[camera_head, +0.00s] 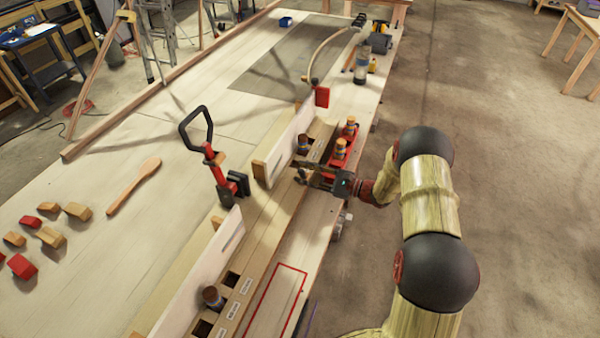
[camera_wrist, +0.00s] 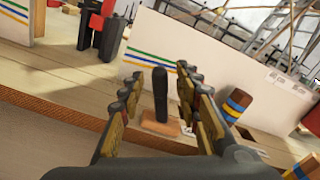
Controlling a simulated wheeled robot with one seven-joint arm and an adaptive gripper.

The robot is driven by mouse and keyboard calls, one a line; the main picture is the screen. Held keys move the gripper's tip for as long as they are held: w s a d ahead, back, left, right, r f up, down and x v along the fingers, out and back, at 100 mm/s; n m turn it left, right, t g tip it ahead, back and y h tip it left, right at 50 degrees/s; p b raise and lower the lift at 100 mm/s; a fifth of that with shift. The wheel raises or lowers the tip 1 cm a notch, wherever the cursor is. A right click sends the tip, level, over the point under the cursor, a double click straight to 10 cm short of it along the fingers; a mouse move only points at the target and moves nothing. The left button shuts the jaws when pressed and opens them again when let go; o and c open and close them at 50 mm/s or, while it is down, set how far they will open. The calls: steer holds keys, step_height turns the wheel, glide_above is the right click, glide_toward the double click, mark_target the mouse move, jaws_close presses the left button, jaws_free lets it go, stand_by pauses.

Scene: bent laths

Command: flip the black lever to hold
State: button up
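A short upright black lever (camera_wrist: 160,92) stands on a small orange-brown base (camera_wrist: 160,126) on the wooden bench in the wrist view. My gripper (camera_wrist: 158,98) is open, with one finger to the left of the lever and one to the right. The lever appears between them, with gaps on both sides; I see no contact. In the head view my gripper (camera_head: 306,176) is low over the bench strip, pointing left. The lever is too small and covered there to make out clearly. I cannot read any hold mark.
A white board (camera_head: 292,142) with coloured stripes stands behind the lever. A peg with blue and orange bands (camera_wrist: 236,103) is close to the right finger. A red post with a black loop handle (camera_head: 210,150) stands to the left. A red block with pegs (camera_head: 342,150) lies beyond my gripper.

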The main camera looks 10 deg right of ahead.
steer(key=shift+x, duration=0.8)
steer(key=c, duration=0.3)
jaws_close()
